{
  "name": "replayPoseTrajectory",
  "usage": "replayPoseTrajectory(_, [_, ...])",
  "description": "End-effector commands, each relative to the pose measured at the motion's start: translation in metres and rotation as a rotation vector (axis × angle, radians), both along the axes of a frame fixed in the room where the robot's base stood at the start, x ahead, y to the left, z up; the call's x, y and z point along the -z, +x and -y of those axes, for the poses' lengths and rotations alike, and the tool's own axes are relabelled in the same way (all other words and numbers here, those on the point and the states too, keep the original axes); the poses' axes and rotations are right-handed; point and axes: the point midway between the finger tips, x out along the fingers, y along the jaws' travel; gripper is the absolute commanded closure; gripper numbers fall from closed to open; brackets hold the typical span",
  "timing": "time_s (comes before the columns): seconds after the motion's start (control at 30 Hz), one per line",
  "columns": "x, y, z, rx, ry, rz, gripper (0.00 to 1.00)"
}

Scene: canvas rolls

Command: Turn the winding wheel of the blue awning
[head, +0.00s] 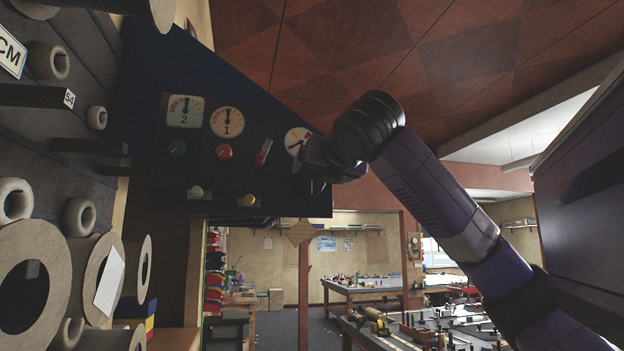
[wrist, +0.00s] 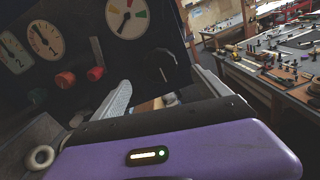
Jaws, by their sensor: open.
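I cannot make out a blue awning or a winding wheel in either view. A dark blue panel (head: 240,95) with gauges and knobs fills the upper middle of the head view. My gripper (head: 312,158) is in front of its right part and hides some of it. In the wrist view my gripper (wrist: 163,90) is open, its two pale fingers spread and nothing seen between them. A black round knob (wrist: 161,68) with a pale mark is on the panel, just beyond the fingertips. I cannot tell whether the fingers touch it.
The panel also bears a green knob (head: 177,149), a red knob (head: 224,152), a red-tipped lever (head: 263,152), a white knob (head: 196,192) and a yellow knob (head: 249,200). Canvas rolls (head: 65,270) stand at left. Cluttered tables (head: 370,290) are behind, lower right.

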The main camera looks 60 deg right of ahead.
Motion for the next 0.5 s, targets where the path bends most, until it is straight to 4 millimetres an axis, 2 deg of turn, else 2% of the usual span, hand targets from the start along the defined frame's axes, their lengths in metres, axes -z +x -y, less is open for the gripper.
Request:
replayPoseTrajectory(0.3, [-0.002, 0.03, 0.036, -0.001, 0.005, 0.001, 0.14])
replayPoseTrajectory(0.5, [-0.002, 0.044, 0.051, -0.001, 0.002, 0.003, 0.14])
